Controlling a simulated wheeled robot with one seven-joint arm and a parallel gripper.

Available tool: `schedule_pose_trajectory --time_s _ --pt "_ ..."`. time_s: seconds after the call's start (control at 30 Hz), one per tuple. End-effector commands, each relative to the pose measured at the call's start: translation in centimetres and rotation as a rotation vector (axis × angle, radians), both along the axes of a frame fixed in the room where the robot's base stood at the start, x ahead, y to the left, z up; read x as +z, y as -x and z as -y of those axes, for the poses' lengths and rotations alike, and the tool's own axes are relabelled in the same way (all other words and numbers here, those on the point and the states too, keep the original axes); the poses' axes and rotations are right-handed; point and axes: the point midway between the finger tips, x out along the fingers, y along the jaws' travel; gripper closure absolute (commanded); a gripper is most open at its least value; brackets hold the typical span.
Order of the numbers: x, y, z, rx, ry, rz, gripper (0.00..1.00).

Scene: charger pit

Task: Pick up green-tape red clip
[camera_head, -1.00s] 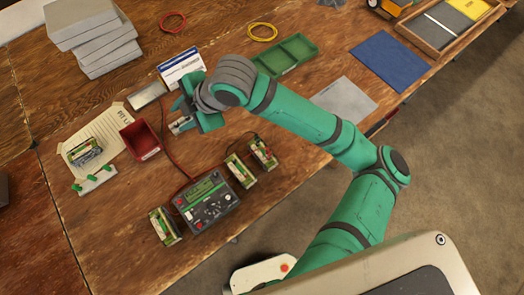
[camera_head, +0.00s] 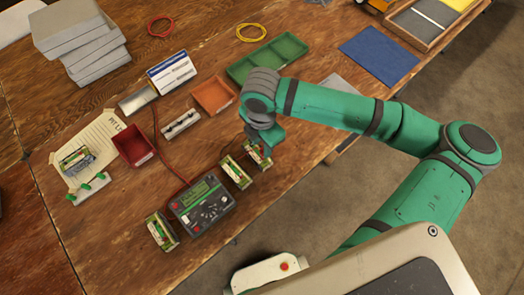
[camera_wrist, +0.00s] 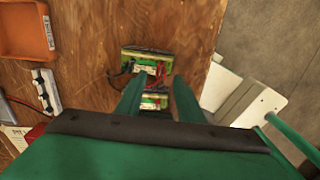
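My gripper (camera_wrist: 158,100) is open; its two green fingers point down with a gap between them. In the head view my gripper (camera_head: 264,142) hangs over the rightmost small green battery pack (camera_head: 258,158). In the wrist view one pack (camera_wrist: 146,63) lies beyond the fingertips, with dark and red leads on it. A second pack (camera_wrist: 154,103) shows between the fingers. A small red part (camera_wrist: 160,69) sits on the farther pack's lead; green tape on it is too small to make out. The fingers appear to hold nothing.
Another pack (camera_head: 236,173) stands just left of the gripper, near a dark green tester (camera_head: 202,206). A red bin (camera_head: 134,146), orange tray (camera_head: 213,96) and green tray (camera_head: 267,62) lie farther off. The table edge is close on the right.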

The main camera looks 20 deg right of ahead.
Motion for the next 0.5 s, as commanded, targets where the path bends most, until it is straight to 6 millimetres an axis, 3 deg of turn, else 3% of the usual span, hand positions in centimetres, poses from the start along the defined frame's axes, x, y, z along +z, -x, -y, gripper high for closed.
schedule_pose_trajectory --time_s 0.17,0.5 --pt "-1.1 0.0 0.1 -0.002 -0.001 0.0 0.66" --pt "-5.3 0.1 0.4 -0.005 -0.001 0.001 0.66"
